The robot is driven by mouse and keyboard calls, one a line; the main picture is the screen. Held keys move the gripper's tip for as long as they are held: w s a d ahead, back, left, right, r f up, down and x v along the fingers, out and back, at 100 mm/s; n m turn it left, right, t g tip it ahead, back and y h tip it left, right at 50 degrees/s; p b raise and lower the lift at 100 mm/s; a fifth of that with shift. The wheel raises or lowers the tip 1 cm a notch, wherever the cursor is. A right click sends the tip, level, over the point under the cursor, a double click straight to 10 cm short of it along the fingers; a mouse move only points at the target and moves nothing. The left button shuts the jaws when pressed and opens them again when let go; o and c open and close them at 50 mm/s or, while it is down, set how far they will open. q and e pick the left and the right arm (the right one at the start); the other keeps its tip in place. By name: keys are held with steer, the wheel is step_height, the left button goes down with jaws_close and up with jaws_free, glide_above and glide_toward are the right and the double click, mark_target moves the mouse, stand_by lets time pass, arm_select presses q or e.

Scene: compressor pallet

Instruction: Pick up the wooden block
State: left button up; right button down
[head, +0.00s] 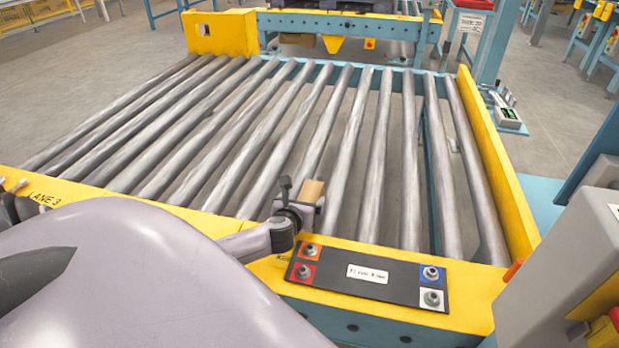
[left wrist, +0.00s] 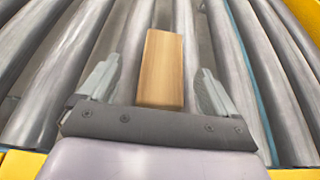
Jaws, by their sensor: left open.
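The wooden block (head: 313,191) is a small light-brown block over the rollers near the front yellow beam. It also shows in the left wrist view (left wrist: 161,70), long side pointing away from me. My left gripper (head: 301,200) is at the block and partly hides it in the head view. In the left wrist view the left gripper (left wrist: 155,88) is open, with one finger on each side of the block and a visible gap on both sides. The block's lower end is close to the gripper's dark bracket. My right gripper is not in view.
Grey conveyor rollers (head: 229,138) fill the middle, with gaps between them. A yellow side rail (head: 495,165) bounds the right. A dark panel (head: 367,275) with several knobs sits on the front beam. A grey box (head: 565,262) stands at the right.

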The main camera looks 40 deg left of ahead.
mark_target(310, 193)
arm_select(q)
steer(key=x, duration=0.1)
steer(key=b+x, duration=0.2)
steer(key=shift+w+d+f, duration=0.2)
steer(key=shift+w+f, duration=0.15)
steer(key=shift+f, duration=0.1)
steer(key=shift+w+a+f, duration=0.1)
steer(key=shift+w+a, duration=0.15)
steer(key=shift+w, duration=0.2)
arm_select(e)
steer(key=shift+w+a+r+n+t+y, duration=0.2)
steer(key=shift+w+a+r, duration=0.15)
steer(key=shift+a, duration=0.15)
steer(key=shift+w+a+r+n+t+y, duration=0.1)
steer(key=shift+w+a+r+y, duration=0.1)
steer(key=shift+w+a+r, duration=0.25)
arm_select(q)
steer(key=c, duration=1.2)
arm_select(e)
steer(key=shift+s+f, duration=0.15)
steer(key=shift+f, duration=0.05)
